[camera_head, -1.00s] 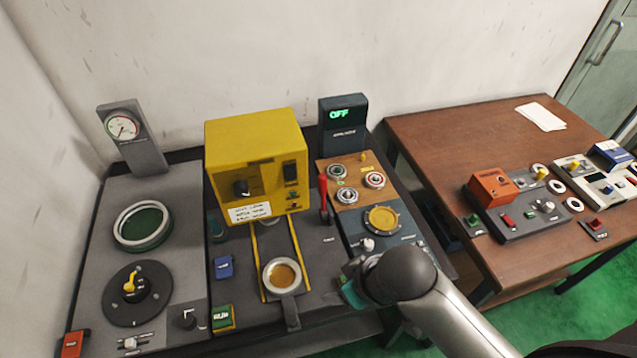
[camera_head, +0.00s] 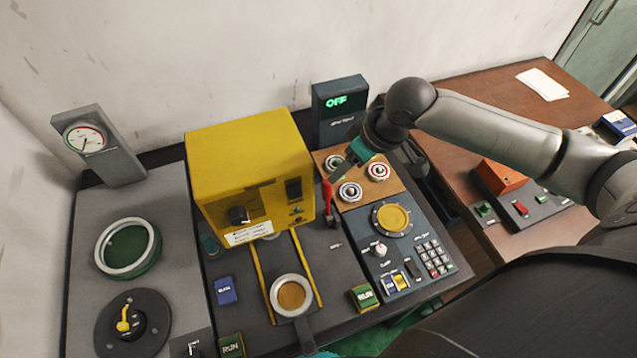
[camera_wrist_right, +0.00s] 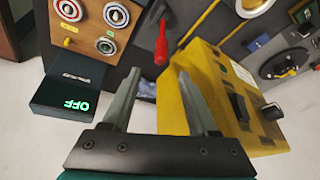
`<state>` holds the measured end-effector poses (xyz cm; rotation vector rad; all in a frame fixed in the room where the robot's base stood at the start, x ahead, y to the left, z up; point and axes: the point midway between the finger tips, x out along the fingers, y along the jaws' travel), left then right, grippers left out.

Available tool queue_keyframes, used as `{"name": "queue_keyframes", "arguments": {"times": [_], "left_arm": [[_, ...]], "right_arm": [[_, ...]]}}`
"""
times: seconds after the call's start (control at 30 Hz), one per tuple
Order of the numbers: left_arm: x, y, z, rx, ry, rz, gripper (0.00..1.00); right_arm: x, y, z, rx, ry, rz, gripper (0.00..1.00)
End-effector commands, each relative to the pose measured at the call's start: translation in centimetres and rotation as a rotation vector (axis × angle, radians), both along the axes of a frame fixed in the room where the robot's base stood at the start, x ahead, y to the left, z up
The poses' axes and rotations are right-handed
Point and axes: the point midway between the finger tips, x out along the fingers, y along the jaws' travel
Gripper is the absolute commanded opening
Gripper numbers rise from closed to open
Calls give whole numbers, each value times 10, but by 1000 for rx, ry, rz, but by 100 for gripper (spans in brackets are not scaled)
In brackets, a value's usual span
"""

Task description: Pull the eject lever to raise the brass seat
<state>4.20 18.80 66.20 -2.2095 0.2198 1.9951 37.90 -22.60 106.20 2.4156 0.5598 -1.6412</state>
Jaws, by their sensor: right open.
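A red-handled lever (camera_head: 327,205) stands upright between the yellow machine and the orange-brown panel; it also shows in the right wrist view (camera_wrist_right: 161,47). A brass disc in a dark bolted ring (camera_head: 393,218) lies on the panel to its right. Another brass-coloured disc in a pale ring (camera_head: 291,294) sits on the yellow rails in front of the machine. Which one is the brass seat I cannot tell. My right gripper (camera_head: 341,174) is above and close to the red lever. In the right wrist view its fingers (camera_wrist_right: 158,88) are apart and empty, with the lever beyond their tips.
The yellow machine (camera_head: 245,160) stands close left of the lever. A dark display box (camera_head: 338,110) reading OFF is behind. The orange-brown panel (camera_head: 365,195) carries several round ringed fittings. A keypad (camera_head: 435,258) and small buttons are farther forward. A brown table (camera_head: 465,120) stands at right.

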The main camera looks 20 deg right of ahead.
Motion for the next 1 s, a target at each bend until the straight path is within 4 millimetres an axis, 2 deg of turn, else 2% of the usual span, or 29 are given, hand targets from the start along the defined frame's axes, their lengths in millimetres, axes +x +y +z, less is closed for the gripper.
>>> {"name": "queue_keyframes", "arguments": {"times": [0.03,0.1,0.2,0.37,0.6,0.8,1.0], "left_arm": [[-11,1,-2,2,17,0,87],[-19,1,-4,2,30,0,87],[-23,1,-7,3,36,0,87],[-18,1,-11,2,29,0,87],[1,0,-17,0,-2,0,87],[0,0,-20,0,-2,-1,87],[-3,0,-21,0,4,-1,87]], "right_arm": [[2,3,-9,4,3,0,59],[7,6,-20,3,1,-1,59],[13,11,-40,3,2,0,59],[23,17,-68,2,1,0,59],[36,25,-105,1,1,2,59],[43,29,-123,-1,-1,1,59],[45,31,-129,-1,-1,3,59]]}}
